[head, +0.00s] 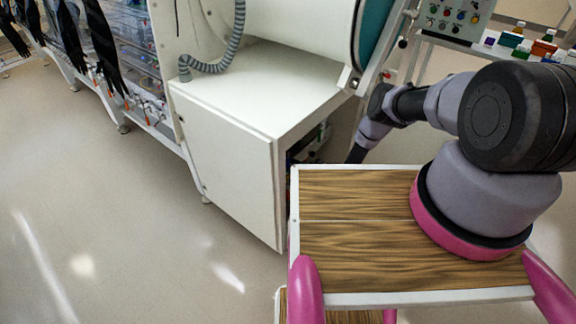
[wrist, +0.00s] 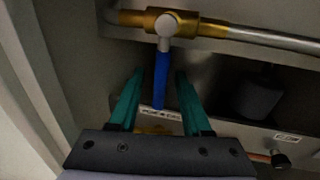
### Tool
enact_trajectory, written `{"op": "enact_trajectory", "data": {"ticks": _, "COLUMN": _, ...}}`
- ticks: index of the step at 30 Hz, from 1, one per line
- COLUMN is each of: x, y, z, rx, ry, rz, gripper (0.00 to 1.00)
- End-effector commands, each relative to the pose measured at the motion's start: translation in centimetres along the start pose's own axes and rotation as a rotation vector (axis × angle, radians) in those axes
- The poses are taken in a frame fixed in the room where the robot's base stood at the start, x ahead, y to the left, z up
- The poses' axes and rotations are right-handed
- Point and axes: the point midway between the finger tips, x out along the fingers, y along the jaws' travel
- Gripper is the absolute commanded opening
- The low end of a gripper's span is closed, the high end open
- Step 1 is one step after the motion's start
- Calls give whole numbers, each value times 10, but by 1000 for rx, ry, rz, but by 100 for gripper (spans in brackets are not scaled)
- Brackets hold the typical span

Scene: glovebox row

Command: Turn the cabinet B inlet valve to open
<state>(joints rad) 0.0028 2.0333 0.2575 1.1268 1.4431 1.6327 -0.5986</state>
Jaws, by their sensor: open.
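In the wrist view a brass valve (wrist: 170,22) sits on a horizontal metal pipe. Its blue lever (wrist: 161,80) hangs down from a round pale hub, crosswise to the pipe. My gripper (wrist: 159,74) has two teal fingers, open, one on each side of the lever in the picture. Gaps show on both sides, so I see no contact; how deep the lever lies between the fingers is hard to tell. A label plate (wrist: 160,113) below is too small to read. In the head view my gripper and the valve are hidden by the white cabinet (head: 225,160).
The cabinet's door panel (head: 230,185) stands in front of its dark interior. In the wrist view a dark block (wrist: 260,97) and a dark knob (wrist: 280,159) lie to the right, and a pale cabinet wall (wrist: 40,100) to the left. Open floor (head: 100,200) lies left.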

Motion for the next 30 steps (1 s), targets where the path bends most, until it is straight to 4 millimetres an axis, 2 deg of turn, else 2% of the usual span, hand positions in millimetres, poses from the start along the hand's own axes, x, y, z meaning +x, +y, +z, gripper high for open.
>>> {"op": "enact_trajectory", "data": {"ticks": 2, "x": 0, "y": 0, "z": 0, "rx": 0, "ry": 0, "rz": 0, "gripper": 48}}
{"op": "enact_trajectory", "data": {"ticks": 6, "x": 0, "y": 0, "z": 0, "rx": 0, "ry": 0, "rz": 0, "gripper": 0}}
{"op": "enact_trajectory", "data": {"ticks": 30, "x": 0, "y": 0, "z": 0, "rx": 0, "ry": -1, "rz": 0, "gripper": 0}}
